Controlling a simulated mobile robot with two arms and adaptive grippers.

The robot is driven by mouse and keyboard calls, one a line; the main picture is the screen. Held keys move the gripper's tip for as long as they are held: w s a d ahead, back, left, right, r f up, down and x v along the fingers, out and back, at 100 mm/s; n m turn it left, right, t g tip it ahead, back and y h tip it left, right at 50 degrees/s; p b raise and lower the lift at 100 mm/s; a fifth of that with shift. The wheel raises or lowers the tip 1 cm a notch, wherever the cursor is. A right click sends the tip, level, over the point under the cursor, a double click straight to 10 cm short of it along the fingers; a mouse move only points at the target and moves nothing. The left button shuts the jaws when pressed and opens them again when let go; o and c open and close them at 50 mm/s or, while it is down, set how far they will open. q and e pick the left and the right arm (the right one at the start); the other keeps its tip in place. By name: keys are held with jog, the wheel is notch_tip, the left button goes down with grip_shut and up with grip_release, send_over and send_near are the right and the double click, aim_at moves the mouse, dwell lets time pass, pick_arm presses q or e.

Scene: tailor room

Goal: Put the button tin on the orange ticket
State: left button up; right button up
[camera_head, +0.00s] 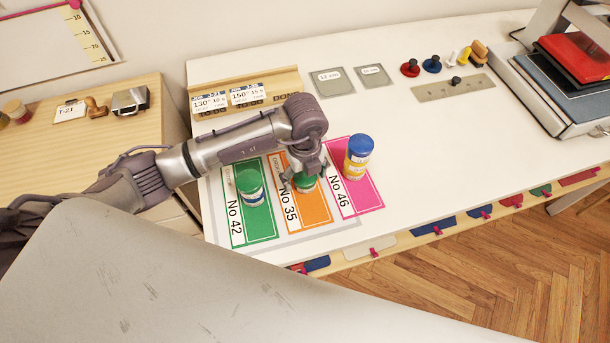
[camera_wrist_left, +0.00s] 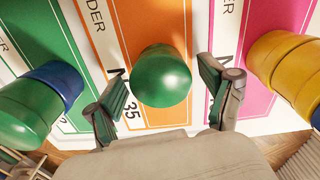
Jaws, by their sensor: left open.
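A green-topped tin (camera_wrist_left: 162,76) stands on the orange ticket (camera_head: 316,207), marked No 35. My left gripper (camera_head: 304,177) is over it, with its open fingers (camera_wrist_left: 160,95) on either side and visible gaps in the wrist view. In the head view the gripper partly hides this tin. A green-topped tin with a blue and white body (camera_head: 250,184) stands on the green ticket to the left. A yellow tin with a blue lid (camera_head: 358,155) stands on the pink ticket to the right. I cannot tell which is the button tin. My right gripper is out of view.
The green ticket (camera_head: 260,218) and pink ticket (camera_head: 368,193) flank the orange one on the white table (camera_head: 450,135). A wooden card rack (camera_head: 277,83) is behind the arm. Stamps and a press (camera_head: 545,90) stand far right. The table's right middle is clear.

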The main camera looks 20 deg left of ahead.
aim_at(305, 176)
pick_arm(q)
notch_tip(305, 176, up, 12)
jog(key=b, duration=0.3)
jog(key=shift+f, duration=0.15)
dwell(0.4)
